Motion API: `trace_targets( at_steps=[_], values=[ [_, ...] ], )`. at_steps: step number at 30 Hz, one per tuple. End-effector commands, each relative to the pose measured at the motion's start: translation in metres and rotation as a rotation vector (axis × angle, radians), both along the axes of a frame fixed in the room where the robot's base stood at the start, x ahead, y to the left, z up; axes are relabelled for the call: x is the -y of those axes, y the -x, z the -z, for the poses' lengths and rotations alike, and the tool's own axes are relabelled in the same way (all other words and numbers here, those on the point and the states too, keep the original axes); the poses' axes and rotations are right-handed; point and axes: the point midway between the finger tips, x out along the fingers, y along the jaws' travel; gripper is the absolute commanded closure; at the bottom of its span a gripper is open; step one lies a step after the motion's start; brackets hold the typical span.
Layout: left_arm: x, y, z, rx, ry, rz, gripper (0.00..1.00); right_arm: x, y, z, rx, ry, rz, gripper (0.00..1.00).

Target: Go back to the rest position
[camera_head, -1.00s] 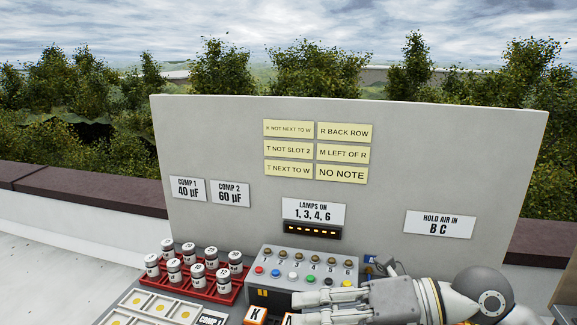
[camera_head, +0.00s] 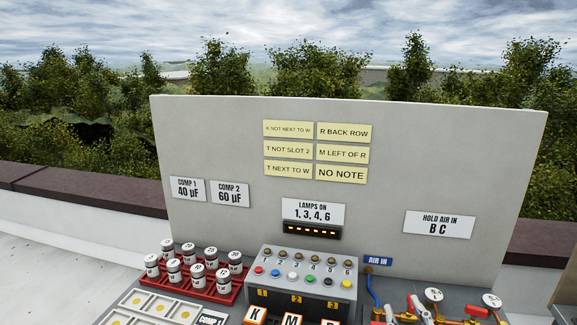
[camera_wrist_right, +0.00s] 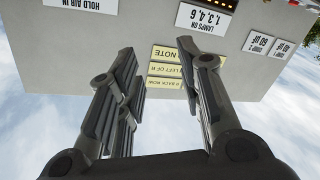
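My right gripper (camera_wrist_right: 165,85) shows in the right wrist view with its two fingers spread apart and nothing between them. The grey board (camera_wrist_right: 70,50) shows beyond the fingers, upside down. In the head view the right gripper is not clearly visible, and the workbench in front of the board (camera_head: 220,130) shows without the arm across it. My left gripper is in neither view.
A red rack (camera_head: 233,294) of several capped cans stands at the left, behind a tray of square slots (camera_head: 150,309). A grey button box (camera_head: 305,271) stands in the middle. Gauges and red-handled valves (camera_head: 476,311) are at the right, by a blue hose (camera_head: 372,291).

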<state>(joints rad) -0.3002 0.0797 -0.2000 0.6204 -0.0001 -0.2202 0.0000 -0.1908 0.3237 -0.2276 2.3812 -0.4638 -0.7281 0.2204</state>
Motion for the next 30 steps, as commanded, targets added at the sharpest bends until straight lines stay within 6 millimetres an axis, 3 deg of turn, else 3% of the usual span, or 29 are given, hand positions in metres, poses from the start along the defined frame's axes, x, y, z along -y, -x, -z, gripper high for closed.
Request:
trace_targets(
  at_steps=[1,3,6,9,12,18,26,30],
  values=[
    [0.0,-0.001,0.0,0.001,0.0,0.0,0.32,0.007,0.012,0.033,-0.121,-0.038,0.037,0.66],
    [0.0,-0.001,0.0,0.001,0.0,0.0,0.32,0.013,0.034,0.075,-0.289,-0.083,0.08,0.66],
    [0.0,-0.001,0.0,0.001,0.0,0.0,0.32,0.015,0.073,0.13,-0.526,-0.136,0.123,0.66],
    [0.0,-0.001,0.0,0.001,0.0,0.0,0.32,0.012,0.116,0.172,-0.735,-0.177,0.143,0.66],
    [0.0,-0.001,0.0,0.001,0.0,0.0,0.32,0.005,0.158,0.201,-0.916,-0.208,0.146,0.66],
    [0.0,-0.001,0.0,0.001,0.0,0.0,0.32,-0.013,0.24,0.236,-1.23,-0.257,0.122,0.66],
    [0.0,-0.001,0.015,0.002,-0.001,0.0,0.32,-0.014,0.221,0.322,-1.247,-0.247,0.127,0.66],
    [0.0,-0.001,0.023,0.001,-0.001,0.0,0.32,-0.015,0.219,0.379,-1.266,-0.242,0.128,0.66]
  ],
)
